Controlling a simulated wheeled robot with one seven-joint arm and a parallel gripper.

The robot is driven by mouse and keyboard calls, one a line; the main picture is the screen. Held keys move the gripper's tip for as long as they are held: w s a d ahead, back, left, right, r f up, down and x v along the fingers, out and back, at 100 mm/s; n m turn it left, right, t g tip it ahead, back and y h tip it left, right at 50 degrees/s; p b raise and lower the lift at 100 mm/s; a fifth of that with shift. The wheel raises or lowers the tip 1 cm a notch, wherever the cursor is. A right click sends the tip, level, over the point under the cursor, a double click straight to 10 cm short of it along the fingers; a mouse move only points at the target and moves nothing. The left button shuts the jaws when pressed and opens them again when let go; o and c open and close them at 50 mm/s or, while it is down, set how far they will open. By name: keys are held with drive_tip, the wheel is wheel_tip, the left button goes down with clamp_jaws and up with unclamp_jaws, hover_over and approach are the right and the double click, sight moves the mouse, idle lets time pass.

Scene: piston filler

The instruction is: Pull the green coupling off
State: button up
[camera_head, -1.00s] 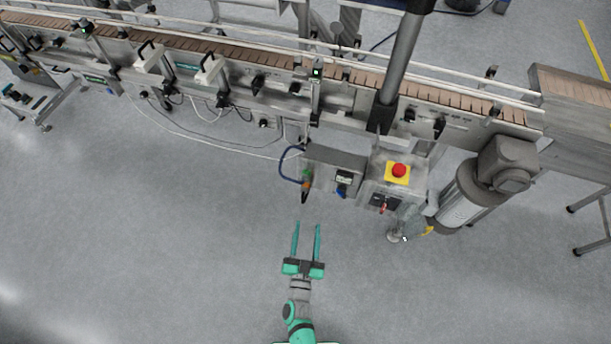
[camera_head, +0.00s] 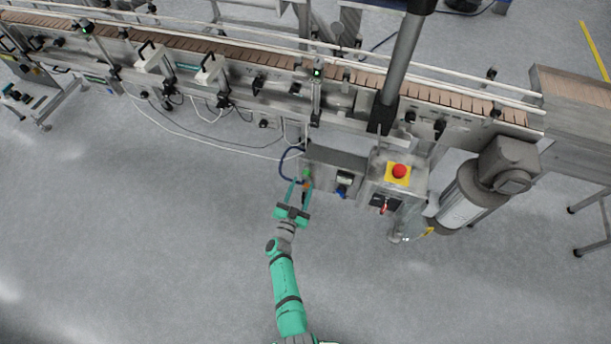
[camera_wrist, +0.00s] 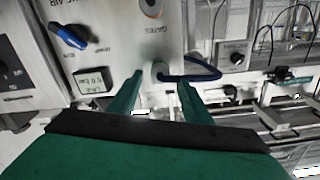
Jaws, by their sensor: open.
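The green coupling (camera_head: 307,173) shows as a small green and orange spot on the left side of the grey control box, where the blue hose (camera_head: 285,160) loops out. My gripper (camera_head: 300,183) is open, with its two long fingers pointing at this spot and their tips close beside it. In the wrist view the open fingertips (camera_wrist: 160,80) stand on either side of a pale round fitting (camera_wrist: 157,70) with the blue hose (camera_wrist: 195,78) running right from it. I cannot make out the coupling's green there, nor whether the fingers touch it.
The control box front (camera_wrist: 110,30) carries a blue knob (camera_wrist: 70,36) and a small display (camera_wrist: 92,80). A red emergency stop (camera_head: 399,171) sits on a yellow plate to the right. The conveyor (camera_head: 250,55) runs behind. The floor (camera_head: 150,230) in front is clear.

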sight(305, 180)
drive_tip(key=shift+x, duration=2.8)
drive_tip(key=shift+d, duration=0.1)
